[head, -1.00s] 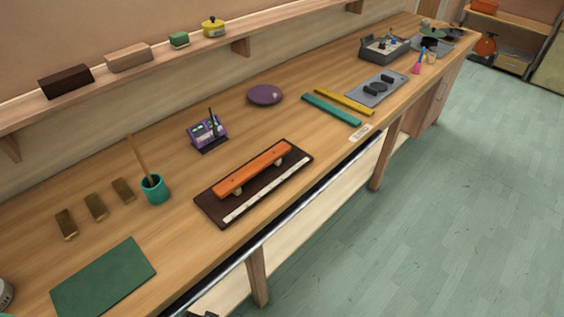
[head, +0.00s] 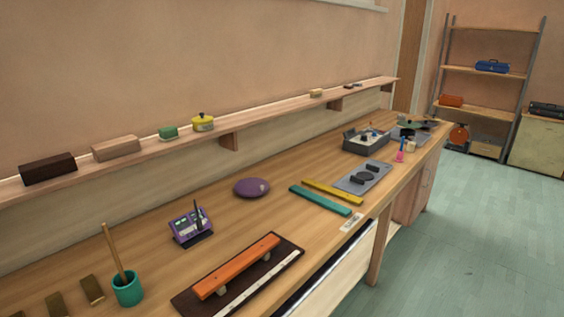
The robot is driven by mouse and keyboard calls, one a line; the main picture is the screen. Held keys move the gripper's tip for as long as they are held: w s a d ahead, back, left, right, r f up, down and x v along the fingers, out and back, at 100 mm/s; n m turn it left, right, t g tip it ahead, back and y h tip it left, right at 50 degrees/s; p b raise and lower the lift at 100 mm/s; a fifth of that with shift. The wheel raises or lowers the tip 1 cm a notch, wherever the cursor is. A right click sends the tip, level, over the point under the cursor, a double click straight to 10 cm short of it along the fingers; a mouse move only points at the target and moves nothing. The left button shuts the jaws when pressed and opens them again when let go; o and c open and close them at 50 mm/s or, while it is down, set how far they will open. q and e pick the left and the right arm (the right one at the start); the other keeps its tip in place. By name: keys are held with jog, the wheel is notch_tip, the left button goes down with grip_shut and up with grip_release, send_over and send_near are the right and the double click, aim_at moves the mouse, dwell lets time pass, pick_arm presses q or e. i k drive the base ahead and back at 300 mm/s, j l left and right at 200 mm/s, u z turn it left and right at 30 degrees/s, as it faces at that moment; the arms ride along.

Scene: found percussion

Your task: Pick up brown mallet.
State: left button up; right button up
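A thin tan-brown stick (head: 114,252) stands tilted to the left in a teal cup (head: 128,289) on the workbench, at the lower left of the head view. Its lower end is hidden inside the cup, and no mallet head shows on it, so I cannot tell whether it is the brown mallet. No other clear brown mallet shows. Neither of my grippers is in view.
On the workbench (head: 150,256), an orange bar (head: 237,266) lies on a dark board right of the cup. Brown blocks (head: 92,290) lie left of it. A purple meter (head: 190,228) and purple disc (head: 252,187) stand behind. A wall shelf (head: 270,125) runs above.

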aim_at(105, 227)
jog(key=u, duration=1.25)
